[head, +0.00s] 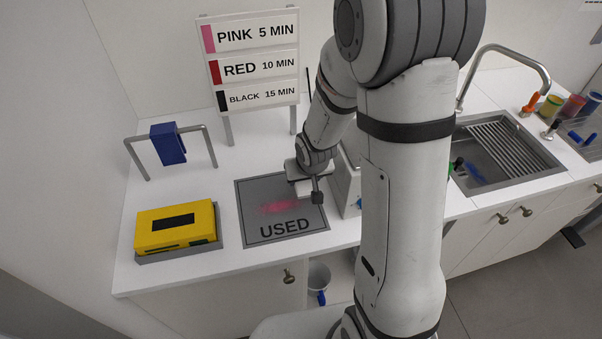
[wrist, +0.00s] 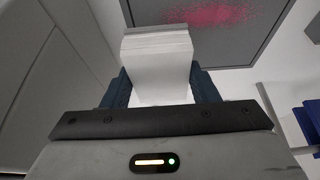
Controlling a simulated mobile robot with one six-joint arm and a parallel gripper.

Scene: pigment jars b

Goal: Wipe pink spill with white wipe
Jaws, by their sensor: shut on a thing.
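The pink spill (head: 279,207) is a faint smear on the grey mat marked USED (head: 252,233). In the wrist view the spill (wrist: 222,15) is a speckled patch at the top, beyond the wipe. My gripper (wrist: 157,86) is shut on the white wipe (wrist: 157,55), a thick white block between its two blue fingers. In the head view my gripper (head: 308,186) is over the right part of the mat, right of the spill. The wipe is mostly hidden there, and I cannot tell whether it touches the mat.
A yellow box (head: 175,227) stands left of the mat. A sign with times (head: 254,68) stands at the back. A white container (head: 345,182) is close right of my gripper. The sink (head: 503,153) lies farther right.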

